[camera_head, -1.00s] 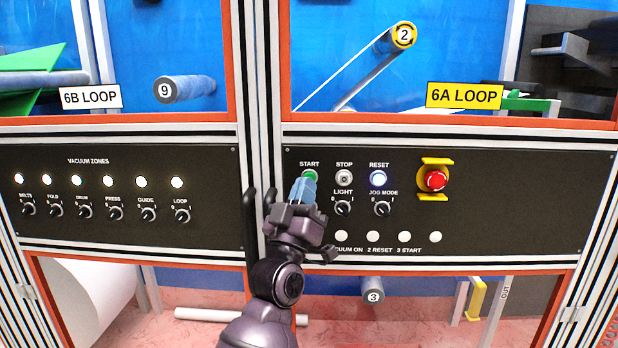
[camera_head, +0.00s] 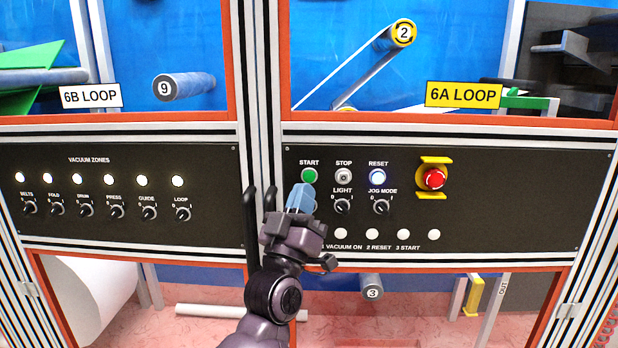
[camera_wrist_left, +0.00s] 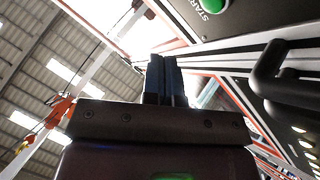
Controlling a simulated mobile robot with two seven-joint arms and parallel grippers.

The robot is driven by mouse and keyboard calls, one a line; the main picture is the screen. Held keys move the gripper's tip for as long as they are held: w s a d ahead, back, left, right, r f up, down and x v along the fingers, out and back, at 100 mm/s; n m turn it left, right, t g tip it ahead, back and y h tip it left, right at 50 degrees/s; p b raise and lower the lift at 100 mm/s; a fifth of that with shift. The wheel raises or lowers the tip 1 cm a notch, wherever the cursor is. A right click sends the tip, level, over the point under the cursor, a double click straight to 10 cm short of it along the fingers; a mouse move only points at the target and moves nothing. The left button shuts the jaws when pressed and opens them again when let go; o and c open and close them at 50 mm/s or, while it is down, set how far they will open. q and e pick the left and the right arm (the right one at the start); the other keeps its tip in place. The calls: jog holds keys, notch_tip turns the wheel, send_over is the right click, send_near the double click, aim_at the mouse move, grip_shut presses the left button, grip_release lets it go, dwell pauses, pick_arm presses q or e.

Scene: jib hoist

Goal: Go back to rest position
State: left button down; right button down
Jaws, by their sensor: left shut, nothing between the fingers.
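My left gripper (camera_head: 301,197) is shut and empty in the head view, its blue fingertips just below the green START button (camera_head: 309,176) and in front of the black control panel (camera_head: 500,205). In the left wrist view its blue fingers (camera_wrist_left: 164,78) lie together with nothing between them. The START button also shows at the top of that view (camera_wrist_left: 215,4), apart from the fingers. My right gripper is not in view.
Black door handles (camera_head: 250,225) stand close to the left of my left gripper. Right of START are the STOP button (camera_head: 344,176), the lit RESET button (camera_head: 378,177) and the red emergency stop (camera_head: 434,179). A row of selector knobs (camera_head: 116,212) is on the left panel.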

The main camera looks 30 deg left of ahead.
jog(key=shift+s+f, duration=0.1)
pick_arm(q)
jog(key=w+d+f+m+g+h, duration=0.1)
jog(key=d+f+m+g+h, duration=0.2)
jog(key=f, duration=0.9)
jog(key=w+d+f+m+g+h, duration=0.1)
jog(key=f+m+g+h, duration=0.3)
jog(key=f, duration=0.9)
jog(key=s+f+g+y, duration=0.1)
jog(key=s+f+g, duration=0.6)
jog(key=s+f, duration=1.2)
notch_tip(320, 180, down, 2)
jog(key=shift+s+f+m, duration=0.15)
jog(key=shift+s+m, duration=0.15)
jog(key=shift+s, duration=0.05)
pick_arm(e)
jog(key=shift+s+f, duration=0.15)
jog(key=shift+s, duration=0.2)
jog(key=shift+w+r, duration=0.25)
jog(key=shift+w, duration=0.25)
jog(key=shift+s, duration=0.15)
